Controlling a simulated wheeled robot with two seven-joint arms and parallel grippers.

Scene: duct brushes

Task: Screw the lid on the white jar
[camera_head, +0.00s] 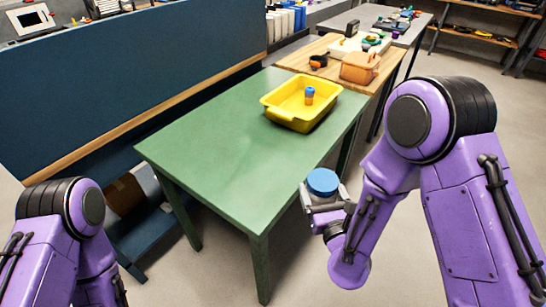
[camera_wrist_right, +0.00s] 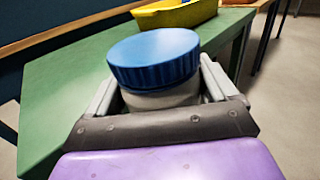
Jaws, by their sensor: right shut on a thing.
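My right gripper (camera_head: 322,200) is shut on a white jar (camera_wrist_right: 160,99) and holds it upright beside the right front edge of the green table. The jar's pale body shows between the two fingers in the right wrist view. A round blue lid (camera_head: 322,181) with a ribbed rim sits on top of the jar; it also shows in the right wrist view (camera_wrist_right: 154,58). I cannot tell how tightly it sits. My left arm is at the lower left of the head view, and its gripper is out of view.
The green table (camera_head: 220,160) is mostly bare. A yellow tray (camera_head: 276,113) stands at its far end with a small orange and blue thing (camera_head: 309,96) in it. Behind is a wooden table with an orange container (camera_head: 358,68). A dark blue panel (camera_head: 130,70) stands along the left.

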